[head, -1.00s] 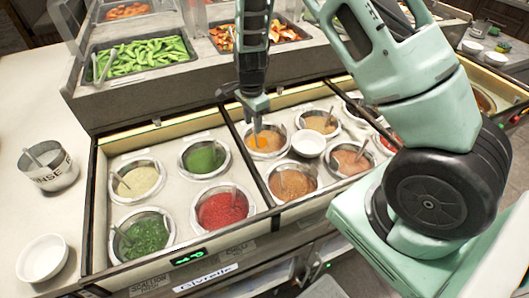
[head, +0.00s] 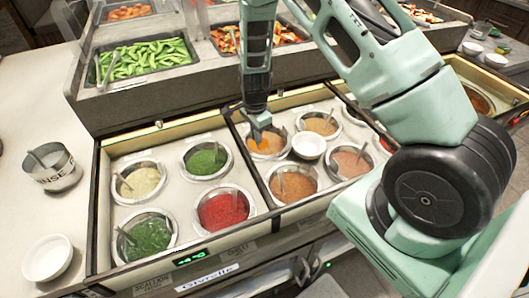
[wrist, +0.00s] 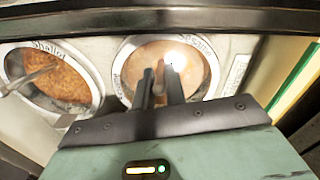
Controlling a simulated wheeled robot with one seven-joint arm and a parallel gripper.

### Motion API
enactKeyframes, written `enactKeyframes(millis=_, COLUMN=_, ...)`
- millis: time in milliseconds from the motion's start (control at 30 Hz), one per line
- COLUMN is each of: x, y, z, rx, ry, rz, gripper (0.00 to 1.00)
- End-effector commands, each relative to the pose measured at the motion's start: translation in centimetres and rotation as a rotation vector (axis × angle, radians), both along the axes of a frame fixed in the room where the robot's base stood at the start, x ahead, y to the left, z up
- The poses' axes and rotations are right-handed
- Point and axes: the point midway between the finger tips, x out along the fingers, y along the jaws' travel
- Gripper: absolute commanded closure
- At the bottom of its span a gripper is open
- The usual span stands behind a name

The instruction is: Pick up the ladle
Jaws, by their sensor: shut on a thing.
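My gripper (head: 257,128) points down over the well of orange sauce (head: 268,147) at the back left of the right-hand compartment. It is shut on the ladle (head: 257,138), whose thin orange-looking part shows just below the fingertips. In the wrist view my two fingers (wrist: 160,82) reach over a round steel-rimmed well, close together, with a narrow brownish piece between their tips. The ladle's lower end is hidden in the sauce or behind the fingers.
Other sauce wells with ladles stand close by, including red (head: 223,208), green (head: 205,160) and brown (head: 293,184) ones. A small white bowl (head: 308,145) sits just right of the gripper. A raised counter with food trays (head: 143,72) rises behind.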

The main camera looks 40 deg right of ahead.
Motion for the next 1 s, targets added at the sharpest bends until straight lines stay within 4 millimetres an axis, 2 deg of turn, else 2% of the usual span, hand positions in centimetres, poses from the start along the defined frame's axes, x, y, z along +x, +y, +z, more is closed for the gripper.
enactKeyframes(millis=167, x=0.0, y=0.0, z=0.3, rx=0.000, ry=-0.001, rz=0.000, gripper=1.00)
enactKeyframes(millis=267, x=0.1, y=0.0, z=1.4, rx=-0.001, ry=-0.003, rz=0.001, gripper=1.00)
enactKeyframes(millis=600, x=0.1, y=0.1, z=7.7, rx=0.000, ry=-0.005, rz=0.002, gripper=1.00)
enactKeyframes(millis=700, x=0.1, y=0.0, z=9.0, rx=0.000, ry=-0.003, rz=0.001, gripper=1.00)
enactKeyframes(millis=833, x=0.0, y=0.0, z=9.9, rx=0.000, ry=-0.002, rz=0.000, gripper=1.00)
enactKeyframes(millis=1000, x=0.0, y=0.0, z=10.1, rx=0.000, ry=0.000, rz=0.000, gripper=1.00)
